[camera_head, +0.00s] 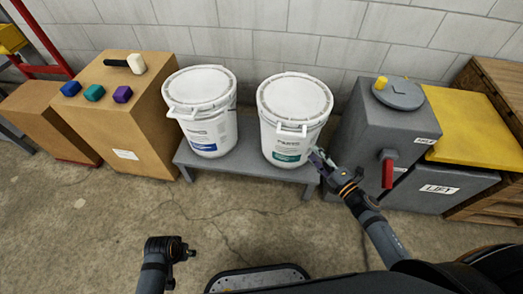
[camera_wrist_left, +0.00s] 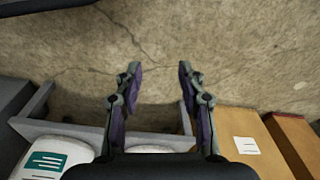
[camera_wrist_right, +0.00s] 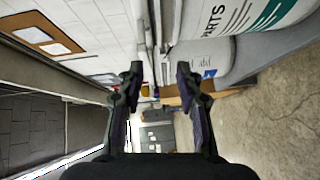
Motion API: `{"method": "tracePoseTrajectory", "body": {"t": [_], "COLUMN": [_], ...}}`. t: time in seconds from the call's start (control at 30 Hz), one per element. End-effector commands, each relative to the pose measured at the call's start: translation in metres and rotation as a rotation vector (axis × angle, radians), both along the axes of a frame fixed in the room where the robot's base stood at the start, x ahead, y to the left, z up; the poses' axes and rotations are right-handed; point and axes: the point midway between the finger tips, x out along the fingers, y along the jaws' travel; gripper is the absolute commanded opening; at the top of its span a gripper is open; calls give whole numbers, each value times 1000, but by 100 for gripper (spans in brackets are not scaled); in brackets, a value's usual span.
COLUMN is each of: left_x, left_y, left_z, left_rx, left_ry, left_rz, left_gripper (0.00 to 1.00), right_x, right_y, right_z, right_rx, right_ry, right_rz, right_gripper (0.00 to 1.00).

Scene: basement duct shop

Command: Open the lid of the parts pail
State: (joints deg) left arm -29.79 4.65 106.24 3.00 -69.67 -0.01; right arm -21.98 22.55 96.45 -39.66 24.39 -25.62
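The parts pail (camera_head: 290,145) is white with a green label and stands upright on a low grey bench. Its round white lid (camera_head: 295,97) sits closed on top, with a white tab (camera_head: 291,129) at the front rim. My right gripper (camera_head: 319,160) is just right of the pail, below rim height. In the right wrist view, its fingers (camera_wrist_right: 158,75) are apart and empty, and the PARTS label (camera_wrist_right: 240,18) is beside them. My left gripper (camera_wrist_left: 157,72) is open and empty above the floor, in front of the bench. Its fingers show poorly in the head view.
A similar white pail (camera_head: 203,110) with a blue label stands left on the bench (camera_head: 243,160). A grey machine (camera_head: 385,135) with a red handle (camera_head: 387,170) is close on the right. A cardboard box (camera_head: 125,105) stands at left. The floor (camera_head: 240,220) in front is clear.

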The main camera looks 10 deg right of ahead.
Motion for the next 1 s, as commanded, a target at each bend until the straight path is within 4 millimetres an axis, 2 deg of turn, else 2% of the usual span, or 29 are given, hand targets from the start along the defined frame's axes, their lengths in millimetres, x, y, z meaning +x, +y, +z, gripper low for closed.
{"method": "tracePoseTrajectory", "body": {"t": [0.03, 0.1, 0.33, 0.47, 0.7, 0.83, 1.0], "left_x": [3, 3, 3, 4, 3, 4, 5], "left_y": [-2, -3, -4, -3, -1, -2, -2], "left_z": [-4, 3, 11, 7, 0, 2, 5], "left_rx": [-3, -5, -5, -4, -1, -2, -3], "left_ry": [-5, -3, -1, -3, -5, -5, -8], "left_rz": [-2, -4, -5, -4, -2, -2, -2], "left_gripper": [40, 40, 40, 40, 40, 40, 40], "right_x": [-1, -2, 3, 22, 67, 83, 90], "right_y": [10, 19, 25, 35, 60, 68, 73], "right_z": [1, 13, 23, 24, 23, 22, 21], "right_rx": [-36, -68, -80, -76, -75, -76, -77], "right_ry": [-48, -91, -112, -114, -110, -108, -107], "right_rz": [43, 80, 95, 92, 93, 92, 93], "right_gripper": [36, 36, 36, 36, 36, 36, 36]}}
